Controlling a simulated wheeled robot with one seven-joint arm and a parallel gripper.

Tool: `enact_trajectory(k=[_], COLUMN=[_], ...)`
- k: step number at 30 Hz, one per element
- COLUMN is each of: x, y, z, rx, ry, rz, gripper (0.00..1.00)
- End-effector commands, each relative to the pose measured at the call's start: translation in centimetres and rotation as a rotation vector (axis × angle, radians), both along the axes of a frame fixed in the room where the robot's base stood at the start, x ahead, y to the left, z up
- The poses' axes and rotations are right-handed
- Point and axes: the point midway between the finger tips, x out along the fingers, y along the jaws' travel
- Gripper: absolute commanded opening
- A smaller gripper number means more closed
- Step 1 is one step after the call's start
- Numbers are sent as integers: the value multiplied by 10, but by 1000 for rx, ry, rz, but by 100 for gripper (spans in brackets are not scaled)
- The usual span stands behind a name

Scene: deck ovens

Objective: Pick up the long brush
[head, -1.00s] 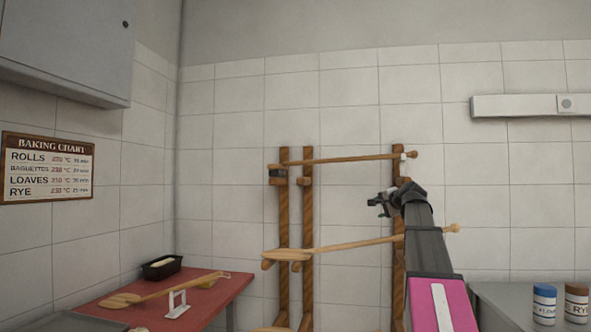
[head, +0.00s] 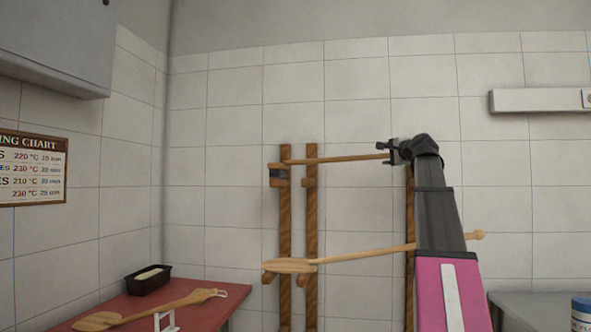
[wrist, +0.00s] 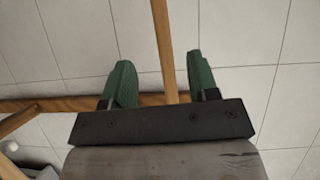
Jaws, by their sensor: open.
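The long brush (head: 345,160) lies level across the top pegs of the wooden wall rack. Its dark bristle head (head: 277,172) is at the left end, and its thin wooden handle runs right. My gripper (head: 389,152) is at the handle's right part, close to the right post. In the wrist view the green fingers (wrist: 162,82) are open, one on each side of the handle (wrist: 163,45), which passes between them. The handle shows apart from both fingers. My gripper and arm hide the handle's right end and much of the right post.
A wooden peel (head: 365,254) lies on lower pegs of the rack (head: 285,220). The right post (wrist: 65,102) crosses behind the fingers. A red table (head: 205,308) at left holds a dark tin (head: 147,282) and another wooden tool (head: 150,312). A counter stands at right.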

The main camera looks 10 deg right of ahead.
Motion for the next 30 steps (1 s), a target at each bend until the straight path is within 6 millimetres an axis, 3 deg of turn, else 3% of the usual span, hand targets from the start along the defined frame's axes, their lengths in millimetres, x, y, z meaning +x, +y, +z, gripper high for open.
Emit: enact_trajectory(k=[12, 19, 30], x=[50, 63, 105], y=[12, 15, 25], z=[0, -1, -2], rx=[1, 1, 0], ry=[0, 0, 0], rz=[1, 0, 0], gripper=[54, 54, 54])
